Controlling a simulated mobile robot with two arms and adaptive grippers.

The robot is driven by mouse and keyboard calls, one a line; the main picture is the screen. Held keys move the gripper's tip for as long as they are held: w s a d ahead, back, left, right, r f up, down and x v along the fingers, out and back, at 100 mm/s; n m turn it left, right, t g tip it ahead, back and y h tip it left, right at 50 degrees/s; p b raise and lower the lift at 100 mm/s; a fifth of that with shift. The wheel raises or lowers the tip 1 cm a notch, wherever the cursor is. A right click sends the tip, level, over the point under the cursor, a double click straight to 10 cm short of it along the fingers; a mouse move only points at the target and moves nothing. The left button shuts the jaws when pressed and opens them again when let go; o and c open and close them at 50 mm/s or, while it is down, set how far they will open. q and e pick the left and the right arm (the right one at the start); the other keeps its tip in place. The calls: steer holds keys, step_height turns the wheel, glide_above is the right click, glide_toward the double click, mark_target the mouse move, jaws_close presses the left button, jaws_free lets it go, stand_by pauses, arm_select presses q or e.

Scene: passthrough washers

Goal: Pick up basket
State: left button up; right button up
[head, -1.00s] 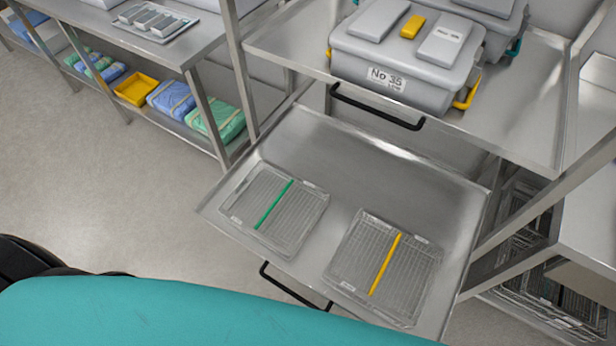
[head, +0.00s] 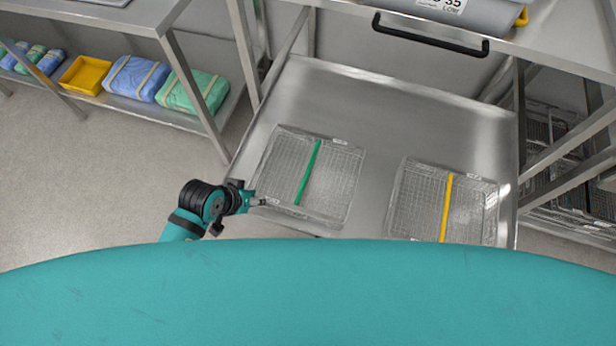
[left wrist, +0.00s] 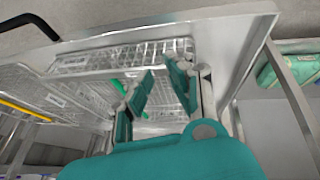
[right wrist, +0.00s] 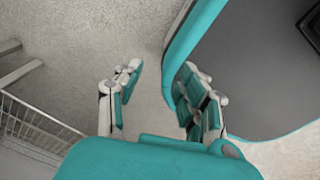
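Two wire mesh baskets lie side by side on a steel shelf. The left basket (head: 285,170) has a green bar across it, and the right basket (head: 418,200) has a yellow bar. My left gripper (head: 258,201) is at the near left edge of the green-barred basket. In the left wrist view my left gripper (left wrist: 158,72) is open, its fingertips a little apart beside the basket's mesh (left wrist: 105,62); contact is unclear. My right gripper (right wrist: 160,75) is open and empty above the floor, seen only in the right wrist view.
The steel shelf (head: 390,105) is bare behind the baskets. Above it, a grey container (head: 425,12) stands on a higher surface near a black handle (head: 430,38). A side rack at left holds wrapped packs (head: 135,78) and a yellow tray (head: 85,75). Shelf posts stand on both sides.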

mark_target(307, 171)
arm_select(q)
steer(key=shift+w+d+r+g+h+b, duration=1.1)
steer(key=shift+w+d+r+h, duration=0.9)
steer(key=shift+w+r, duration=1.9)
steer(key=b+x, duration=0.1)
steer(key=x, duration=1)
steer(key=shift+d+f, duration=0.1)
steer(key=shift+d, duration=0.1)
steer(key=x, duration=0.4)
steer(key=shift+w+d+f, duration=0.1)
steer(key=shift+d+f, duration=0.05)
steer(key=shift+f, duration=0.15)
arm_select(e)
steer(key=f, duration=0.4)
steer(key=shift+a, duration=0.25)
arm_select(q)
jaws_close()
arm_select(e)
steer(key=shift+a, duration=0.1)
steer(key=shift+a, duration=0.1)
